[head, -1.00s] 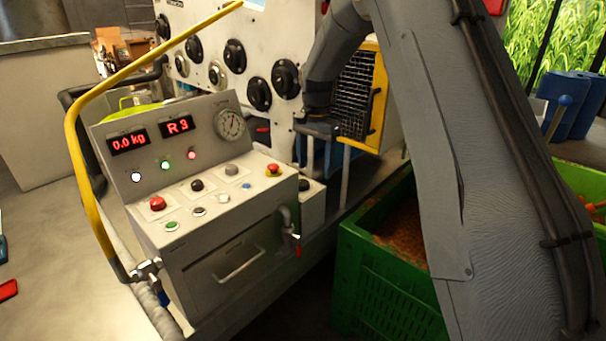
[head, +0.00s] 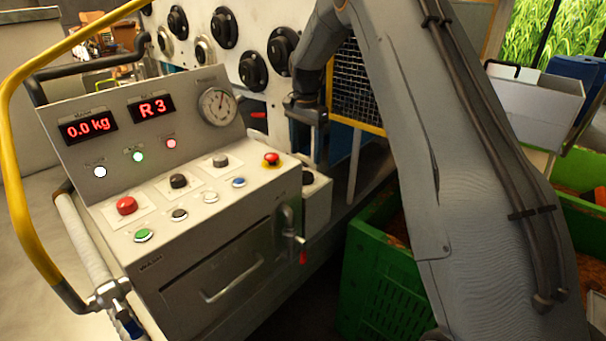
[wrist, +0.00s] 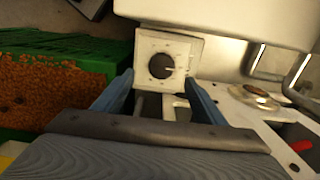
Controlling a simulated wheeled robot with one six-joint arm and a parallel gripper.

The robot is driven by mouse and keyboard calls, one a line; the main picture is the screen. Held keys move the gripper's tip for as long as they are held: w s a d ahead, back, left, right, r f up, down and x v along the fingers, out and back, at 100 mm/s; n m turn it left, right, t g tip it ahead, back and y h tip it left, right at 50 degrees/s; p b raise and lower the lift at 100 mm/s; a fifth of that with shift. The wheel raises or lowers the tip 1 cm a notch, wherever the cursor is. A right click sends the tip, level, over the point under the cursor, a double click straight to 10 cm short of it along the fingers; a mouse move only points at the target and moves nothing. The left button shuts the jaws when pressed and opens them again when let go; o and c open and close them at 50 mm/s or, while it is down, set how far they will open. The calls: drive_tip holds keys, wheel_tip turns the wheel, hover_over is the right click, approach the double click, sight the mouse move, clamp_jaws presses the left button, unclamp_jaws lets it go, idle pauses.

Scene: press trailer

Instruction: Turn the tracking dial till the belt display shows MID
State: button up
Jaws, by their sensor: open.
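The sloped console holds a red-lit display reading R 3 (head: 152,109) in the head view; its small label is too blurred to read. A dark round dial (head: 308,178) sits on top of a small pale box at the console's right side. In the wrist view a dark dial (wrist: 161,66) with a pale pointer mark sits on a square white plate with marks around it. It appears to be the same dial. My gripper (wrist: 160,88) is open, its two blue fingers spread in front of the plate, with nothing between them. In the head view my gripper (head: 313,138) hangs above the box, apart from the dial.
A second display (head: 88,128) reads 0.0 kg. The console also carries a red button (head: 126,205), a red mushroom button (head: 271,159), a black knob (head: 178,181) and a gauge (head: 218,106). A green crate (head: 375,285) stands to the right. A yellow rail (head: 18,190) curves at left.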

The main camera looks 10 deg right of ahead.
sight(305, 175)
drive_tip(key=shift+w+f, duration=0.25)
drive_tip(key=shift+f, duration=0.35)
drive_tip(key=shift+f+p, duration=1.4)
drive_tip(key=shift+f, duration=2.15)
drive_tip(key=c, duration=1)
drive_tip(key=shift+c, duration=0.2)
